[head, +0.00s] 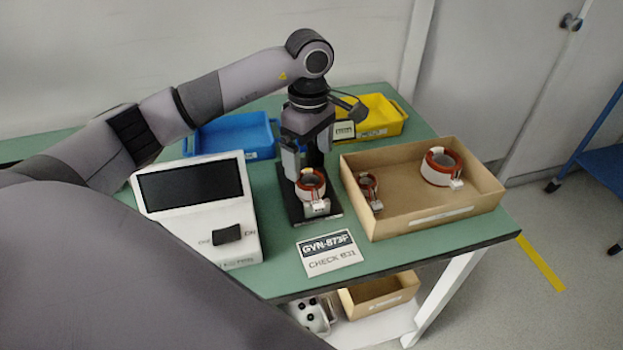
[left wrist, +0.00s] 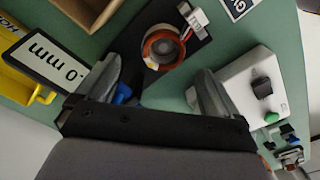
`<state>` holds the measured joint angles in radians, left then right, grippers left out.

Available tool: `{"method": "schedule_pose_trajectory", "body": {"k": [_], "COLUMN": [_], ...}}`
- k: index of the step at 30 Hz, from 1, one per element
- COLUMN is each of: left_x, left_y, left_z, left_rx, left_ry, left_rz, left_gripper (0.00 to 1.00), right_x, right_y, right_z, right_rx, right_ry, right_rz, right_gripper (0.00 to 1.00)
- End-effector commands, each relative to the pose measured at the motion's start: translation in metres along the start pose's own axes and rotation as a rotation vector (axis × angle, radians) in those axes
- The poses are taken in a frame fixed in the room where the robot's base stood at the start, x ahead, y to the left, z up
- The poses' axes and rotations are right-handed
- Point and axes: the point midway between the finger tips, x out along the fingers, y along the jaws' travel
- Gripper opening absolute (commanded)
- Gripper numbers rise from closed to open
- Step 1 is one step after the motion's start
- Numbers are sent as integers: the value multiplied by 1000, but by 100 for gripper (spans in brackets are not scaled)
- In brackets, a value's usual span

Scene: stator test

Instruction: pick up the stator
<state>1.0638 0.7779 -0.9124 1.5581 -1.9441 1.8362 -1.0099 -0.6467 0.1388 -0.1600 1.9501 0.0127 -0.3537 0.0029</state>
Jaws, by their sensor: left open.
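A stator (head: 312,190), a white ring with orange-red rims and a white connector, stands on a black plate (head: 295,212) on the green table. It also shows in the left wrist view (left wrist: 163,47), past the fingertips. My left gripper (head: 304,158) points down just behind and above this stator. Its fingers are apart with nothing between them, as the left wrist view (left wrist: 158,76) shows. Two more stators are in the cardboard box: a small one (head: 369,187) at its left and a larger one (head: 441,165) at its right. My right gripper is not in view.
The cardboard box (head: 420,222) stands right of the plate. A white device with a dark screen (head: 190,187) stands left. A blue bin (head: 235,138) and a yellow bin (head: 382,117) are behind. A label card (head: 328,253) lies in front.

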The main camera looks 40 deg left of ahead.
Motion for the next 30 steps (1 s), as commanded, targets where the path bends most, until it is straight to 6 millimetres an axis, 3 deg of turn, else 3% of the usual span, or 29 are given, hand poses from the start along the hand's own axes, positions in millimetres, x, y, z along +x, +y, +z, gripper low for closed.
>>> {"method": "schedule_pose_trajectory", "body": {"k": [15,23,26,30], "left_x": [61,65,65,65], "left_y": [-3,-3,-3,-3], "left_z": [6,6,6,6], "left_rx": [0,1,0,0], "left_ry": [-4,-3,-3,-3], "left_rz": [-3,0,0,0], "left_gripper": [95,95,69,24], "right_x": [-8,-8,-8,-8], "right_y": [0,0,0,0], "right_z": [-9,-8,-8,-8], "right_rx": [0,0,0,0], "right_ry": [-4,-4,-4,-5], "right_rz": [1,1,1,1], "right_gripper": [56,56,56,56]}}
